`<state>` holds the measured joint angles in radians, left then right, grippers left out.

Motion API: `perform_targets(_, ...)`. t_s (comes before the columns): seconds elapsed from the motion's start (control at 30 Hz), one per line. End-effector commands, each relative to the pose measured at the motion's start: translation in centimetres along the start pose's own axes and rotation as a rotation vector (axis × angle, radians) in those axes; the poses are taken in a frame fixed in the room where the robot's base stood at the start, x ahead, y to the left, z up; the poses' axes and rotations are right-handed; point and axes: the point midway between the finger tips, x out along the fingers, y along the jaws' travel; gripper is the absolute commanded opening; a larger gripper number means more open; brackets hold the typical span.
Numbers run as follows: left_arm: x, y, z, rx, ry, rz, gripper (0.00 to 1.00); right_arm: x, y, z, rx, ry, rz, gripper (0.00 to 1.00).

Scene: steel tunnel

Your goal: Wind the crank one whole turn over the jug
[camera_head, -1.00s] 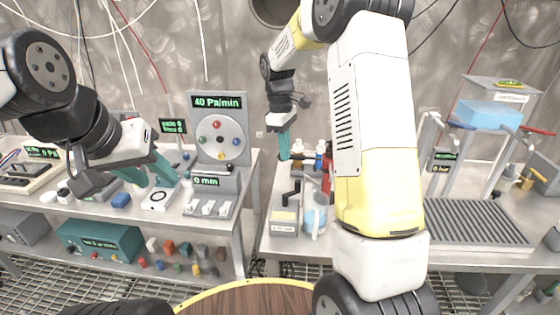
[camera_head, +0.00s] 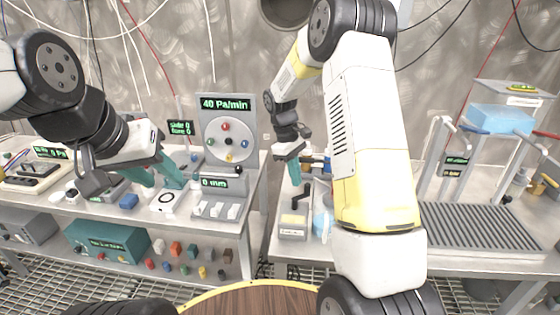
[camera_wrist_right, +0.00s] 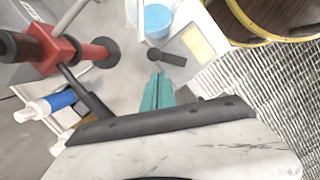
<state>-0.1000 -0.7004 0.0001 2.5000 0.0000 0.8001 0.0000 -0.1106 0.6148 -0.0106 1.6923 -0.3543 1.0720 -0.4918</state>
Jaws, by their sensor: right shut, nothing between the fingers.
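The crank's black handle (camera_head: 302,194) stands on a grey box with a yellow label (camera_head: 292,224) on the right-hand bench. The pale blue jug (camera_head: 321,222) is beside it, partly behind my right arm. My right gripper (camera_head: 296,178) is shut and empty, just above and behind the handle. In the right wrist view its teal fingertips (camera_wrist_right: 158,78) lie close to the handle (camera_wrist_right: 166,57); I cannot tell whether they touch. The jug (camera_wrist_right: 152,18) shows at the top there. My left gripper (camera_head: 158,176) is open and empty above the left bench.
A red fitting with dark discs (camera_wrist_right: 68,48) and a blue-and-white item (camera_wrist_right: 55,103) lie left of my right fingers. A gauge panel (camera_head: 227,130) stands on the left bench. A ribbed grey tray (camera_head: 470,225) lies at the right. A gap separates the benches.

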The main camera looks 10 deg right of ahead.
Motion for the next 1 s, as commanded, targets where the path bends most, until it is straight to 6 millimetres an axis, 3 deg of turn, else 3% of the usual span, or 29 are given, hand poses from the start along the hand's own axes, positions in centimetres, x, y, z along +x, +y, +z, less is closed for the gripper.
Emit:
perform_targets(0.2,0.0,0.0,0.0,0.0,0.0,0.0,0.4,0.3,0.0,1.2,-0.001,0.0,0.0,0.0)
perform_targets(1.0,0.0,0.0,0.0,0.0,0.0,0.0,0.4,0.4,0.1,1.5,0.074,0.0,-0.019,0.0)
